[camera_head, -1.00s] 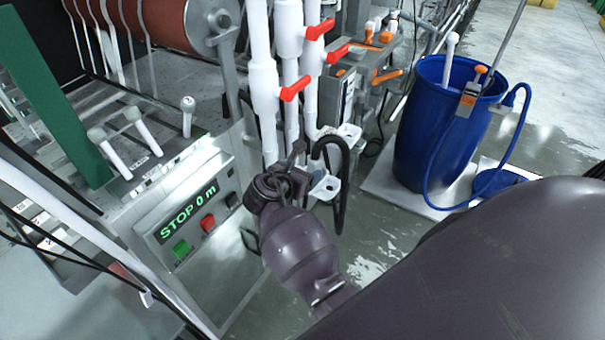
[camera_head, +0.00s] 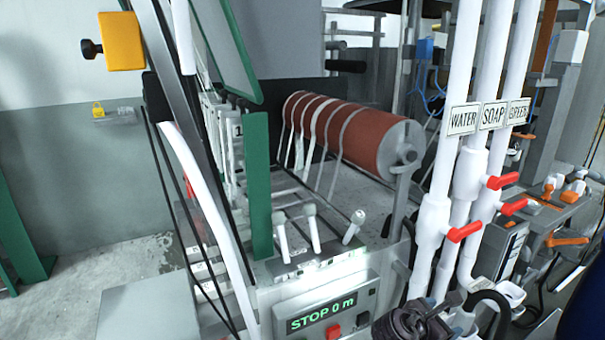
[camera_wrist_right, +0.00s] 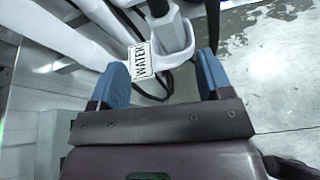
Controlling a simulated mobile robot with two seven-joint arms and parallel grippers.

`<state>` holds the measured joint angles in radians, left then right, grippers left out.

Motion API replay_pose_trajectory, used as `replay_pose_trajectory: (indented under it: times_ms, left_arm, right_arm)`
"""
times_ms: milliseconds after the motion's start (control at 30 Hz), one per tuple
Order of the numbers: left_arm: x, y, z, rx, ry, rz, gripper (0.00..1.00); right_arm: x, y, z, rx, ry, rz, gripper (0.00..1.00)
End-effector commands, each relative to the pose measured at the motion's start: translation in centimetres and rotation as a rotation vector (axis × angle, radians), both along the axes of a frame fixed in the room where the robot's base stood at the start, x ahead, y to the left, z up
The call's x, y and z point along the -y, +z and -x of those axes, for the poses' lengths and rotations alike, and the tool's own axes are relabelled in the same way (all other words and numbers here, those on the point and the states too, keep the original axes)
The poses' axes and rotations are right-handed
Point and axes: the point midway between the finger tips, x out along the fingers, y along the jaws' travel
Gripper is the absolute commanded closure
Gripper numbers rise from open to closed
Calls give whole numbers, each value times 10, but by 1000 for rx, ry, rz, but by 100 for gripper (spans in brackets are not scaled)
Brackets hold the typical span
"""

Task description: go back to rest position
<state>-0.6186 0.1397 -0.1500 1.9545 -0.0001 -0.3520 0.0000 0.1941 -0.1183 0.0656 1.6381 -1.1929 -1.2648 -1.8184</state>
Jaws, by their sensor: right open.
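My right gripper (camera_head: 415,322) shows as a dark shape at the bottom edge of the head view, just right of the control panel (camera_head: 325,308) and in front of the foot of the white pipes. In the right wrist view my right gripper (camera_wrist_right: 163,80) is open, its two blue fingertips wide apart. Nothing is gripped. I cannot tell the exact gap between gripper and holder. My left gripper is not in view.
White pipes (camera_head: 438,215) with red valve handles (camera_head: 465,232) rise close to my right gripper. White-knobbed levers (camera_head: 312,225) and a red-brown roller (camera_head: 350,130) stand behind the panel. Bare floor shows at right in the wrist view.

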Motion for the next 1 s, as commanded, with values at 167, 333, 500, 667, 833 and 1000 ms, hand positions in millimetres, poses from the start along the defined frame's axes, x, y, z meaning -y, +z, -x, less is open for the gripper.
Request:
replay_pose_trajectory:
  times_ms: [167,333,500,667,833,1000]
  left_arm:
    - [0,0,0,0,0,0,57]
    - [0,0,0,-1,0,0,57]
    - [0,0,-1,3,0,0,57]
    - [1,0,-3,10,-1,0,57]
    - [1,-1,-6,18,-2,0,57]
    - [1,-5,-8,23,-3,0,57]
  right_arm:
    - [-13,1,-20,323,-2,-210,28]
    - [-36,12,-42,665,8,-511,28]
    - [-54,11,-47,953,-15,-866,28]
    - [-69,0,-33,1166,-89,-1242,28]
    - [-79,-25,7,1319,-257,-1683,28]
    - [-82,-59,68,1361,-480,-2003,28]
